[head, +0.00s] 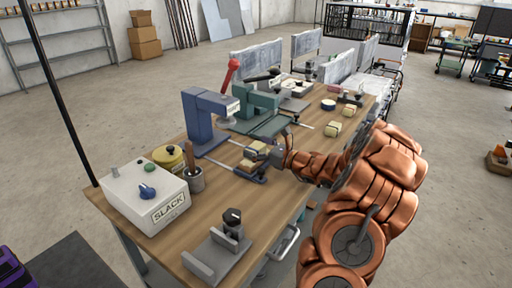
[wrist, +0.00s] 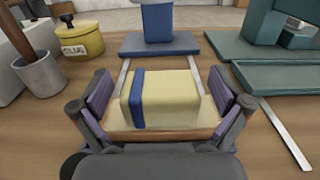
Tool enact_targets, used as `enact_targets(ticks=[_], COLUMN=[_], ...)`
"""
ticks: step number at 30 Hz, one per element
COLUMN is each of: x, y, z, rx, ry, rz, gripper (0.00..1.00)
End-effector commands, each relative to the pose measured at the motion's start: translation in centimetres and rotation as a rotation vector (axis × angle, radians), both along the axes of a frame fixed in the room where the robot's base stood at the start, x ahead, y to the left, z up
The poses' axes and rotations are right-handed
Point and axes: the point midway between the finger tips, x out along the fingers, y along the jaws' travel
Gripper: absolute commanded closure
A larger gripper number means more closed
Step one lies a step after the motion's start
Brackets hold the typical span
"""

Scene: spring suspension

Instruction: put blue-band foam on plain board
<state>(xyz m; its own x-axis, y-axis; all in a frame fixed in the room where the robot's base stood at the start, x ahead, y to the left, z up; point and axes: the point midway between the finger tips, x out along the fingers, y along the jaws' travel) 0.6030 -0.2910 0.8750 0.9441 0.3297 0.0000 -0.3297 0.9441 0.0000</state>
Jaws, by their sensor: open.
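The blue-band foam (wrist: 172,100) is a pale yellow block with a blue stripe near its left end. It sits on a thin wooden board (wrist: 118,124) whose edges show beneath it. I cannot tell whether this is the plain board. My gripper (wrist: 160,92) is open, with one purple-padded finger on each side of the foam and a gap at each side. In the head view my gripper (head: 279,154) is at the blue press, beside a pale block (head: 257,148) on its slide; no band is clear there.
The blue press (head: 203,118) and its rails stand behind the foam. A green press (head: 258,108) is farther back. Two pale blocks (head: 333,129) (head: 348,111) lie to the right. A SLACK box (head: 146,197), yellow pot (head: 168,158) and grey clamp (head: 218,256) are nearer.

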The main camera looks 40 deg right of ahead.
Motion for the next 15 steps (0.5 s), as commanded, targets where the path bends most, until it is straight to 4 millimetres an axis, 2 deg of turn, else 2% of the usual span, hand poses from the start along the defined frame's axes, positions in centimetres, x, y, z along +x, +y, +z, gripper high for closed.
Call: enact_targets(ticks=[5,15], x=[-1.9,-7.6], y=[-0.8,-2.8], z=[0.1,0.1], rx=[0.001,0.000], ry=[0.000,0.000], rz=[-0.003,-0.004], gripper=[0.00,0.00])
